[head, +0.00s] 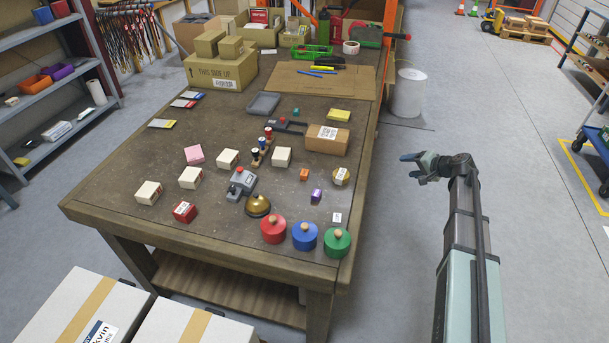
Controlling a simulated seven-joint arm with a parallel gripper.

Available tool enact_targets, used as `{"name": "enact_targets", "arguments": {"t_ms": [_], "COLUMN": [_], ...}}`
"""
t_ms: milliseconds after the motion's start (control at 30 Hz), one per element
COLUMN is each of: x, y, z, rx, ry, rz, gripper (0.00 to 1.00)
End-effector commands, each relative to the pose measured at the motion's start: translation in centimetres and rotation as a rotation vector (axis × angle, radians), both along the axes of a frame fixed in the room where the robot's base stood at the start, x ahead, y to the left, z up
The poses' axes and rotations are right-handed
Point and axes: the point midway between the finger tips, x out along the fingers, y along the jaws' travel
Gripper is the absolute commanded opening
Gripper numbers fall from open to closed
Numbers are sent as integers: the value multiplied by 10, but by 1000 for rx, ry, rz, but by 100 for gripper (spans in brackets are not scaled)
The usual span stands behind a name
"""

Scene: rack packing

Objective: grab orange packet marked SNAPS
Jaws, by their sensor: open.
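A small orange packet (304,174) sits on the brown worktable (120,185), right of the middle. Any lettering on it is too small to read. A small purple box (316,196) stands just in front of it, to the right, and a round tan item with a white label (341,176) lies to its right. My gripper (409,169) is open and empty. It hangs beyond the table's right edge, over the floor, well to the right of the orange packet and apart from everything.
A brown carton (320,139) lies behind the orange packet. Red (274,231), blue (305,237) and green (337,243) round lidded pots stand at the front right, near a brass bell (257,205). Several white boxes stand further left. A white bin (409,95) stands beyond the right edge.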

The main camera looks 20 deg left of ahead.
Motion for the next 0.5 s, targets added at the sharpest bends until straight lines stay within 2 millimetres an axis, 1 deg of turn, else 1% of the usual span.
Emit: {"name": "enact_targets", "arguments": {"t_ms": [33,67,133,167,200,267,300,367,400,467,500], "x": [11,15,21,22,21,17,14,7,1,-8,-14], "y": [7,13,32,43,60,83,99,123,139,162,177], "z": [18,27,46,53,61,67,70,74,76,79,81], "rx": [-8,-17,-52,-76,-115,-174,-217,-282,-328,-397,-442], "ry": [-29,-44,-80,-96,-115,-138,-152,-171,-184,-203,-214], "rz": [25,45,110,149,211,301,365,464,533,639,710], "gripper": [66,66,66,66,66,66,66,66,66,66,66]}}
